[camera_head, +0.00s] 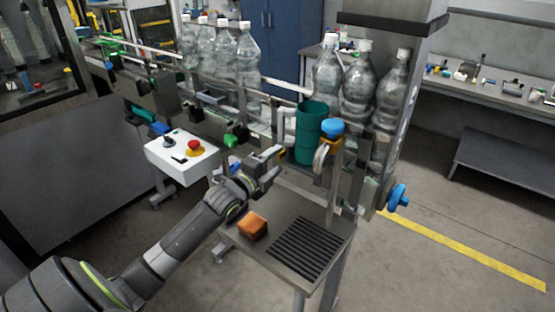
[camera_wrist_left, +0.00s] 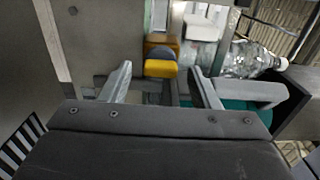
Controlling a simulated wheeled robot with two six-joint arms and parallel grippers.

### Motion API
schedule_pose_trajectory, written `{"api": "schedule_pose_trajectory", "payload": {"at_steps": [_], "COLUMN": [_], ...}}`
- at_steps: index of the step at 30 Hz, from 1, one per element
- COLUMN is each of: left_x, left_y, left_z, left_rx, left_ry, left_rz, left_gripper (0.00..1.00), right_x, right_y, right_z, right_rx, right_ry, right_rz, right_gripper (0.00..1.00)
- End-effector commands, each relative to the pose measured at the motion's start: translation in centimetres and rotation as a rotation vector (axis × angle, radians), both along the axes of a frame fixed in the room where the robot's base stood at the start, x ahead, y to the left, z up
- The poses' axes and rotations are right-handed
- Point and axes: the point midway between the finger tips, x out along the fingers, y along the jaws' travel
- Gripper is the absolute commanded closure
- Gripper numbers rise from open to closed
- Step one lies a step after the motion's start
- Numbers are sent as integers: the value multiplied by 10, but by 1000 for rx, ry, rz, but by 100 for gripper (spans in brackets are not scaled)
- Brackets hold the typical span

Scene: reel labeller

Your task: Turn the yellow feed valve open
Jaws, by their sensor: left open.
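My left gripper (camera_head: 274,168) is just in front of the valve. Its two fingers stand apart, one on each side of the handle in the wrist view, and I see no clear contact. My right gripper is not in view.
A white control box (camera_head: 182,160) with a red button stands left of my gripper. A teal cup (camera_head: 310,132) and a blue-topped knob (camera_head: 332,127) are close on the right. Clear bottles (camera_head: 247,55) line the conveyor. An orange block (camera_head: 252,226) lies on the steel table below.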

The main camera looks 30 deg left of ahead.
Motion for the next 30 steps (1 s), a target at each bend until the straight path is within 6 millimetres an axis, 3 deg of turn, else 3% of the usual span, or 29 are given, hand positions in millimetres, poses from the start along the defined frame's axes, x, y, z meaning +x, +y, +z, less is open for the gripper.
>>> {"api": "schedule_pose_trajectory", "payload": {"at_steps": [5,14,24,30], "left_x": [13,15,14,14], "left_y": [-1,-1,-1,-1], "left_z": [0,0,0,0], "left_rx": [0,0,0,-9], "left_ry": [0,0,0,2], "left_rz": [0,-1,0,0], "left_gripper": [44,44,87,89], "right_x": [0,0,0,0], "right_y": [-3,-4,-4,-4], "right_z": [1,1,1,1], "right_rx": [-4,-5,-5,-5], "right_ry": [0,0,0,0], "right_rz": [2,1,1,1], "right_gripper": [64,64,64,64]}}
